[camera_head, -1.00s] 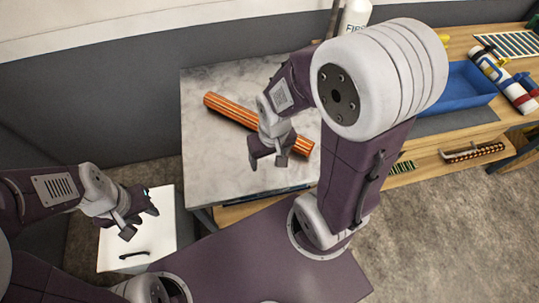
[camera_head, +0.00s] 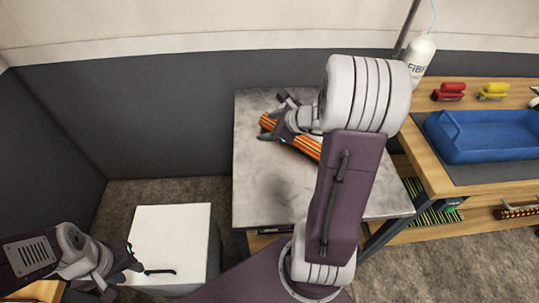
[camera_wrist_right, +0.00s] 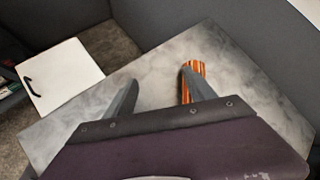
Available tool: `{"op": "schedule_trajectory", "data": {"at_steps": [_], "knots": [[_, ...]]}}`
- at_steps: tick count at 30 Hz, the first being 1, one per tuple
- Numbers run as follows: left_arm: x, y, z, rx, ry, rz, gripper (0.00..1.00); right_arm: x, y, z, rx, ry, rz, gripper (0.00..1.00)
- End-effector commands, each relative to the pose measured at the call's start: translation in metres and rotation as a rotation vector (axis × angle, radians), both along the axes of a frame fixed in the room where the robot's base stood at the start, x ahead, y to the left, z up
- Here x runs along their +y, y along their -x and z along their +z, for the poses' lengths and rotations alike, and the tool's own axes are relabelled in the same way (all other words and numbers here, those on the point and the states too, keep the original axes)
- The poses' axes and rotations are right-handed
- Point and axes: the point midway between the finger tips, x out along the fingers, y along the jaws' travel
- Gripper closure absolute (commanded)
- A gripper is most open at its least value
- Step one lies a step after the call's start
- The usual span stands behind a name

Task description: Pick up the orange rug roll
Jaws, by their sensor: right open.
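The orange striped rug roll (camera_head: 306,146) lies on the grey marbled tabletop (camera_head: 262,195), in the upper middle of the head view. My right gripper (camera_head: 273,117) is open above the roll's left end, and my wrist and forearm hide part of the roll. In the right wrist view, a short piece of the roll (camera_wrist_right: 195,67) shows beside and behind the right-hand finger. The space between the two fingers (camera_wrist_right: 153,92) shows only bare tabletop. My left gripper (camera_head: 125,275) is open and empty at lower left, near the white cabinet.
A white cabinet (camera_head: 170,240) with a dark handle stands left of the table. On the wooden bench at right are a blue tray (camera_head: 490,137) and red (camera_head: 449,91) and yellow (camera_head: 493,90) tools. The tabletop's front left is clear.

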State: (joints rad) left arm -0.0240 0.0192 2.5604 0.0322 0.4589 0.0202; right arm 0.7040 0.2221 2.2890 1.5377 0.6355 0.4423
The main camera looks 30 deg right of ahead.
Motion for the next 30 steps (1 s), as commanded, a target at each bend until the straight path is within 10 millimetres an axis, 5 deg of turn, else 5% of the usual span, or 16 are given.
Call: {"op": "schedule_trajectory", "data": {"at_steps": [1,3,6,23,30], "knots": [[0.000,0.000,-0.016,0.000,0.000,0.000,0.68,-0.037,0.012,-0.019,-0.001,-0.013,-0.106,0.36],[0.000,0.000,-0.021,0.000,0.000,-0.001,0.68,-0.067,0.028,-0.029,0.009,-0.019,-0.185,0.36],[-0.001,0.000,-0.023,-0.001,0.000,-0.001,0.68,-0.087,0.041,-0.033,0.013,-0.023,-0.242,0.36],[-0.001,0.000,-0.033,-0.001,0.000,-0.001,0.68,-0.090,0.012,-0.061,0.015,-0.020,-0.246,0.36],[-0.001,0.000,-0.041,-0.001,0.000,0.000,0.68,-0.090,-0.020,-0.089,0.016,-0.021,-0.245,0.36]]}}
